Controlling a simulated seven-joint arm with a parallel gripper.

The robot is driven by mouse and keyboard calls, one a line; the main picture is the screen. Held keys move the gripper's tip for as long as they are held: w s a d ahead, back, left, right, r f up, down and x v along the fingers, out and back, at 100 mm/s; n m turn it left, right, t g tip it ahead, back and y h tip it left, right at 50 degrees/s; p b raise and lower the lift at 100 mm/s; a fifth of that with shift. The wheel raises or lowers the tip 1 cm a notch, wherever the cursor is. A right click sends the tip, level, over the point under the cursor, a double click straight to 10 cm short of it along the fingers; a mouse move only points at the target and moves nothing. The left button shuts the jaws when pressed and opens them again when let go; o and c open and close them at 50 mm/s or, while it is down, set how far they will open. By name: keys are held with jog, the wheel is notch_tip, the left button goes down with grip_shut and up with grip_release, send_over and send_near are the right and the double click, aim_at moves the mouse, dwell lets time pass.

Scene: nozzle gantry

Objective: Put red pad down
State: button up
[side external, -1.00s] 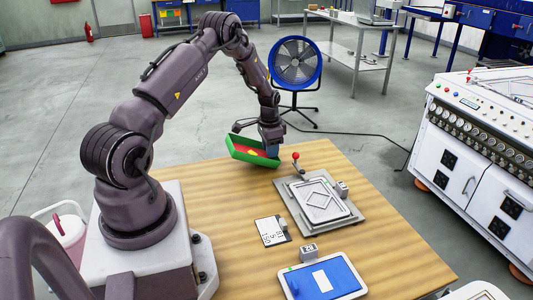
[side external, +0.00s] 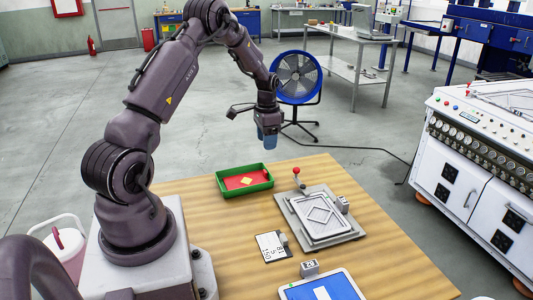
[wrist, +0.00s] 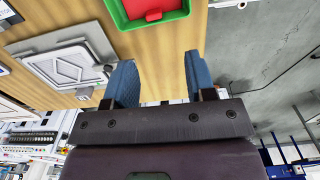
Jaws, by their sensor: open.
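The red pad (side external: 235,183) lies flat inside a green tray (side external: 268,185) at the far left part of the wooden table. My gripper (side external: 268,142) is open and empty, raised above and to the right of the tray, beyond the table's far edge. In the wrist view, the two blue fingers of my gripper (wrist: 161,84) stand apart with nothing between them. Part of the green tray (wrist: 174,17) and the red pad (wrist: 135,7) show at the top there.
A grey plate fixture (side external: 345,236) with a red-knobbed lever (side external: 296,171) stands right of the tray. A small white card (side external: 270,247) and a blue-faced tablet (side external: 345,287) lie nearer the front. A blue fan (side external: 298,77) stands behind the table.

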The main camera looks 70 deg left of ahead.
jog(key=d+r+t+y, duration=0.1)
jog(key=d+r+t, duration=0.1)
jog(key=d+r, duration=1.55)
jog(key=s+d+r+t, duration=0.1)
jog(key=s+d+r, duration=0.2)
jog(key=s+d, duration=0.4)
jog(key=s+d+r+t+h, duration=0.1)
jog(key=s+d+r+t, duration=0.1)
jog(key=s+d, duration=0.5)
jog(key=shift+s+d+r+t, duration=0.25)
jog(key=shift+d+r, duration=0.2)
jog(key=shift+d, duration=0.55)
